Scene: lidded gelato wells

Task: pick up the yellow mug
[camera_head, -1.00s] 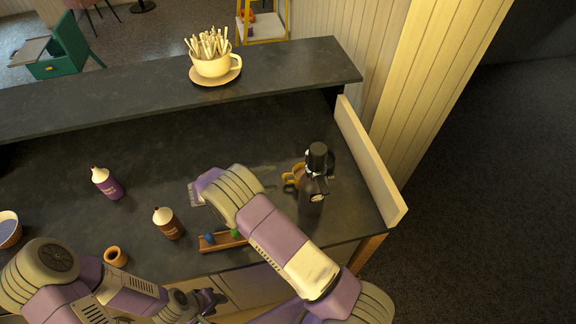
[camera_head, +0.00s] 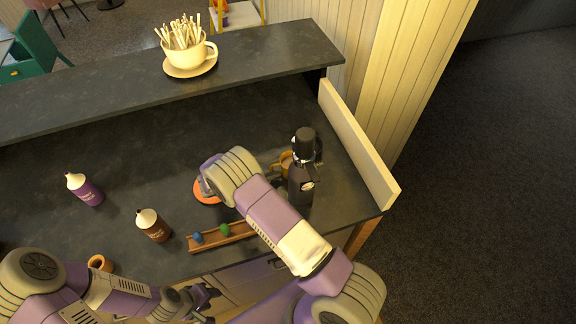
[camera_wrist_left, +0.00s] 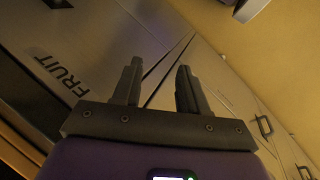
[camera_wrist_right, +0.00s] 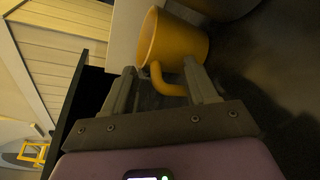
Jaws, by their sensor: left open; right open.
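My left gripper (camera_head: 203,297) is open and empty, low by the counter's front, facing cabinet fronts in the left wrist view (camera_wrist_left: 158,78).
A purple bottle (camera_head: 84,189), a brown bottle (camera_head: 152,225), a small orange-brown pot (camera_head: 100,263) and a wooden tray (camera_head: 240,231) with small balls stand on the counter. An orange disc (camera_head: 206,191) lies beside my right arm. A cream cup (camera_head: 188,54) is on the raised shelf.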

